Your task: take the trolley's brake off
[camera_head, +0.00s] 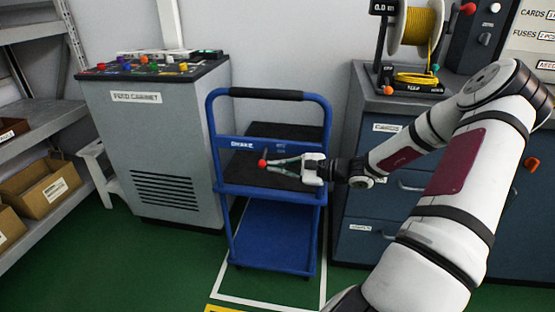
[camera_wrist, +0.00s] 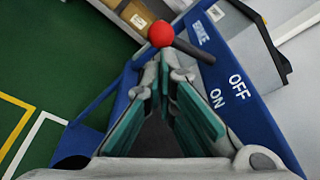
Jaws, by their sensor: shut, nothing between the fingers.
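The blue trolley (camera_head: 270,190) stands beside the grey cabinet, with a black grip on its top bar. Its blue panel (camera_head: 225,143) carries a BRAKE label, and ON and OFF marks that read clearly in the wrist view (camera_wrist: 228,90). The brake lever is a dark bar (camera_wrist: 195,48) with a red ball knob (camera_head: 262,162); the knob also shows in the wrist view (camera_wrist: 161,33), just beyond my fingertips. My gripper (camera_head: 273,163) is shut and empty, its tips at the knob. I cannot tell if they touch it. Which mark the lever points to is unclear.
A feed cabinet (camera_head: 165,150) stands left of the trolley, and a blue drawer bench (camera_head: 375,190) with a yellow cable spool (camera_head: 418,25) stands right. Shelves with cardboard boxes (camera_head: 45,187) are far left. White floor lines (camera_head: 235,297) surround the trolley; green floor lies in front.

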